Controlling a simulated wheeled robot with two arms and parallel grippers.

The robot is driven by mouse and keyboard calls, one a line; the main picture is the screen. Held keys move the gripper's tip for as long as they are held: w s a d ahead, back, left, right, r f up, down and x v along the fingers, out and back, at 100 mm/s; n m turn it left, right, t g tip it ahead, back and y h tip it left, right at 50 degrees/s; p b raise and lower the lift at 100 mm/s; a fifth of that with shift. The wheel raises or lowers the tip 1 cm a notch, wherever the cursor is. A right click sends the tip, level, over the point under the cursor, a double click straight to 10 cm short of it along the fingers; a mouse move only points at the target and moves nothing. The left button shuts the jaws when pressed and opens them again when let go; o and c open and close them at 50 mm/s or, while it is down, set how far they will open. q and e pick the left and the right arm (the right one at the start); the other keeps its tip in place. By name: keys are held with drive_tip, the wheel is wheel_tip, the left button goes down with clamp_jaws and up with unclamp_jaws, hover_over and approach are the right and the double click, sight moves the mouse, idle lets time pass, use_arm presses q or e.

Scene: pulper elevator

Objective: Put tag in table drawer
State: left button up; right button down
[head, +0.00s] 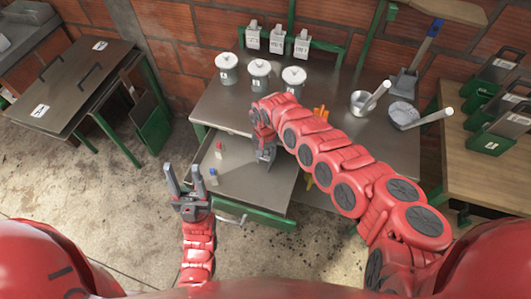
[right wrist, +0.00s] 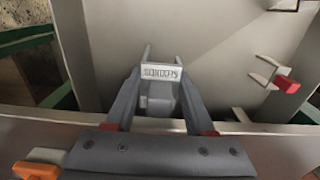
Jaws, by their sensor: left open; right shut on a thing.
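The table drawer (head: 255,190) is pulled out from the metal table (head: 225,105), and its grey floor also shows in the right wrist view (right wrist: 225,60). My right gripper (head: 266,158) is over the drawer, close to the table's front edge. In the right wrist view it (right wrist: 160,95) is shut on a pale tag (right wrist: 160,72) with dark lettering. Whether the tag touches the drawer floor I cannot tell; in the head view the tag is not clearly seen. My left gripper (head: 187,185) is open and empty, left of the drawer.
Small red (head: 219,148) and blue (head: 212,174) pieces lie in the drawer's left part. A wooden bench (head: 460,155) stands right; a dark table (head: 65,85) stands left.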

drive_tip(key=shift+c, duration=1.3)
unclamp_jaws()
drive_tip(key=shift+f, duration=0.1)
drive_tip(key=shift+r, duration=0.4)
wheel_tip(320, 180, up, 12)
drive_tip(key=shift+a+f+b, duration=0.1)
drive_tip(key=shift+f+b, duration=0.1)
drive_tip(key=shift+b, duration=0.8)
